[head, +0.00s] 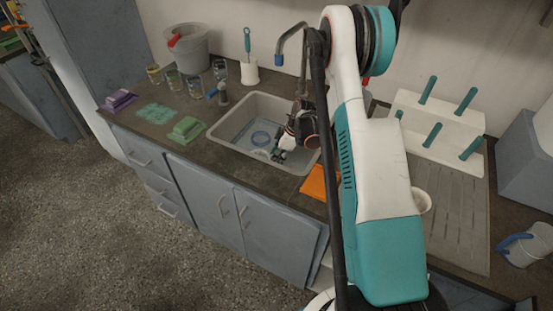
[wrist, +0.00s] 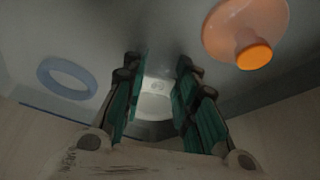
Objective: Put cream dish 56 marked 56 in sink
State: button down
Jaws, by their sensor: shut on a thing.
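A cream dish (wrist: 153,103) lies between the green fingers of my gripper (wrist: 162,66) in the wrist view. The fingers are shut on it, one on each side. A small marking shows on the dish but is too blurred to read. In the head view my gripper (head: 283,150) reaches down into the grey sink (head: 265,106), near its right front part. The dish is hard to make out there, largely hidden by the gripper. I cannot tell whether it touches the sink floor.
A blue ring (head: 261,138) lies in the sink, also seen in the wrist view (wrist: 67,77) with an orange-and-pink round object (wrist: 243,30).

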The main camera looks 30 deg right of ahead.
jog(key=c, duration=1.3)
grip_release()
jog(key=shift+r, duration=0.1)
jog(key=p+v, duration=0.4)
jog(key=v, duration=0.8)
